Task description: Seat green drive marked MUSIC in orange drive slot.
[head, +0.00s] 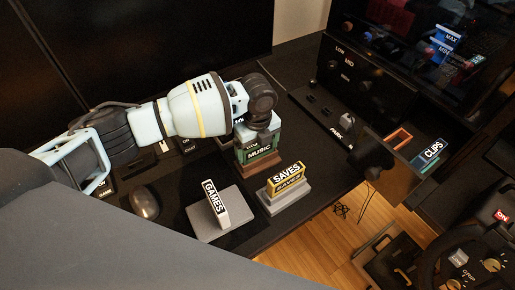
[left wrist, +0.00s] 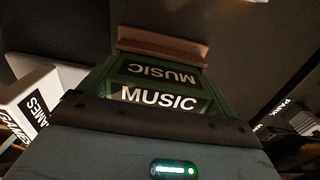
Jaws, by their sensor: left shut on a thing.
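The green drive marked MUSIC (head: 258,154) is upright at the brown stand (head: 263,168) on the dark desk; I cannot tell whether it is seated or slightly raised. My left gripper (head: 259,132) comes down from above and is shut on the drive's top. In the left wrist view the MUSIC label (left wrist: 158,97) shows just past the gripper, with the brown stand (left wrist: 163,48) beyond it. The gripper body hides the drive's upper end there. The orange drive slot (head: 398,138) is at the right, beside the CLIPS drive, and looks empty. My right gripper is not in view.
A yellow SAVES drive (head: 287,178) and a white GAMES drive (head: 214,203) stand on grey stands close by. A teal CLIPS drive (head: 429,153) sits right of the orange slot. A PARK panel (head: 334,128) lies between. A mouse (head: 144,202) is at the left.

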